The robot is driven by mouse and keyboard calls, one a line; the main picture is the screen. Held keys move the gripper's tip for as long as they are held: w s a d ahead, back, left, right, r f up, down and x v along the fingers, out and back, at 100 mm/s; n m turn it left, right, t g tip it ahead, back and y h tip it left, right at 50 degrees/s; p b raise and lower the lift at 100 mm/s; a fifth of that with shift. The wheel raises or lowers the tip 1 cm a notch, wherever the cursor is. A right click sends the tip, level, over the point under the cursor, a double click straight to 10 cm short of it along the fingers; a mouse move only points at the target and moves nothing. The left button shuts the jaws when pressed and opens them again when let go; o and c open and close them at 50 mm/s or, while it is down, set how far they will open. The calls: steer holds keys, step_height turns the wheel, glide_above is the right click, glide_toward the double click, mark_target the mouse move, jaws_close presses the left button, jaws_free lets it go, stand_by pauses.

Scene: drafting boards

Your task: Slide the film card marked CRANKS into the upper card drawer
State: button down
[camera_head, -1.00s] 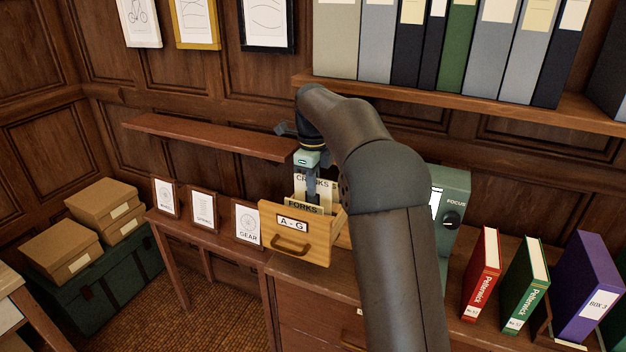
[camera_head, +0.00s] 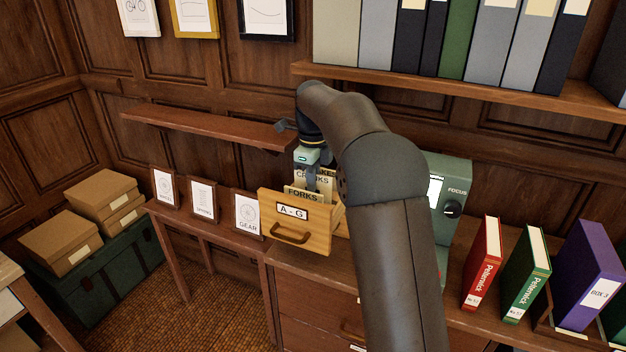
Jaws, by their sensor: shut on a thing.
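A small wooden card drawer marked A - G (camera_head: 318,243) is pulled open, with its brass-coloured handle facing me. A card marked FORKS (camera_head: 303,196) stands at its front. The card marked CRANKS (camera_head: 312,178) is upright just behind FORKS, and its lower part is hidden by FORKS and the drawer front. Another card, its label partly covered, shows behind it. My gripper (camera_head: 311,184) points down over the drawer and is shut on the CRANKS card; its fingers partly cover the label. My arm hides most of the card cabinet, so I cannot see a second drawer.
A grey-green viewer marked FOCUS (camera_head: 455,207) stands right of my arm. Red (camera_head: 482,262) and green (camera_head: 526,272) books stand further right. Small framed pictures (camera_head: 203,200) stand left of the drawer. A wall shelf (camera_head: 210,131) is behind, and a binder shelf (camera_head: 450,88) is above.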

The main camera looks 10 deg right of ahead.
steer(key=shift+f, duration=0.65)
steer(key=c, duration=1.5)
jaws_free()
step_height(320, 180, up, 17)
steer(key=p, duration=0.1)
steer(key=shift+r+p, duration=0.2)
steer(key=shift+p, duration=0.1)
